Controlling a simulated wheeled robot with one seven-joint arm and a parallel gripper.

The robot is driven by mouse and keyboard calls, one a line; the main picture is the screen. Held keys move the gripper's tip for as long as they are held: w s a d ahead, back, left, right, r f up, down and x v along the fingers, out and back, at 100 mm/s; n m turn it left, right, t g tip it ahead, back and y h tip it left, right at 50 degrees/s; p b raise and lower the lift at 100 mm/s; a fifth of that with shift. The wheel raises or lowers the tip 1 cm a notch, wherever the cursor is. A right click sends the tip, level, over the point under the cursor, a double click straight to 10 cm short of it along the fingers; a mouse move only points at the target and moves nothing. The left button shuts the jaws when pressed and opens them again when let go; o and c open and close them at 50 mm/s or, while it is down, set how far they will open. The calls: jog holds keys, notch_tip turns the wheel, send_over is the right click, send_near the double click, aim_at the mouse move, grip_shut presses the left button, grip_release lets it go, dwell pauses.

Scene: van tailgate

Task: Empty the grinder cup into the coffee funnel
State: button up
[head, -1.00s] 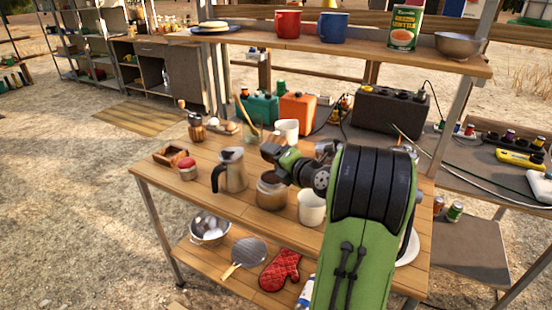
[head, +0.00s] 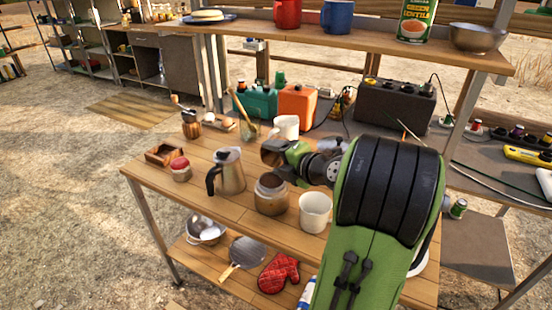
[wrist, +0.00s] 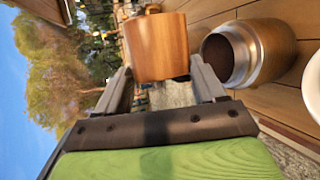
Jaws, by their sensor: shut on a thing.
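My gripper (wrist: 160,68) is shut on the wooden grinder cup (wrist: 157,45), one finger on each side of it. In the head view the cup (head: 271,152) shows at the end of my gripper (head: 283,153), above the table. The cup looks tipped about on its side; its inside is hidden in the wrist view. The coffee funnel appears to sit in the round metal pot base (wrist: 268,52), which stands upright with dark brown matter in its mouth. This base (head: 271,196) is below and in front of the cup, apart from it.
A metal jug (head: 228,171) stands left of the base and a white mug (head: 315,212) right of it, both close. Another white mug (head: 286,127) stands behind the cup. A shelf (head: 350,42) runs above the back of the table.

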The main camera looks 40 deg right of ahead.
jog(key=shift+w+d+r+m+g+y, duration=0.2)
jog(key=shift+d+m+g+y, duration=0.1)
jog(key=shift+d+m+y, duration=0.15)
jog(key=m+p, duration=0.1)
jog(key=p, duration=0.3)
jog(key=shift+r+y, duration=0.25)
jog(key=shift+r, duration=0.1)
jog(key=shift+w+d+g+p, duration=0.15)
jog(key=shift+g+p, duration=0.15)
jog(key=shift+p, duration=0.6)
jog(key=shift+r+m+y+p, duration=0.1)
jog(key=shift+m+y+p, duration=0.25)
jog(key=shift+p, duration=0.55)
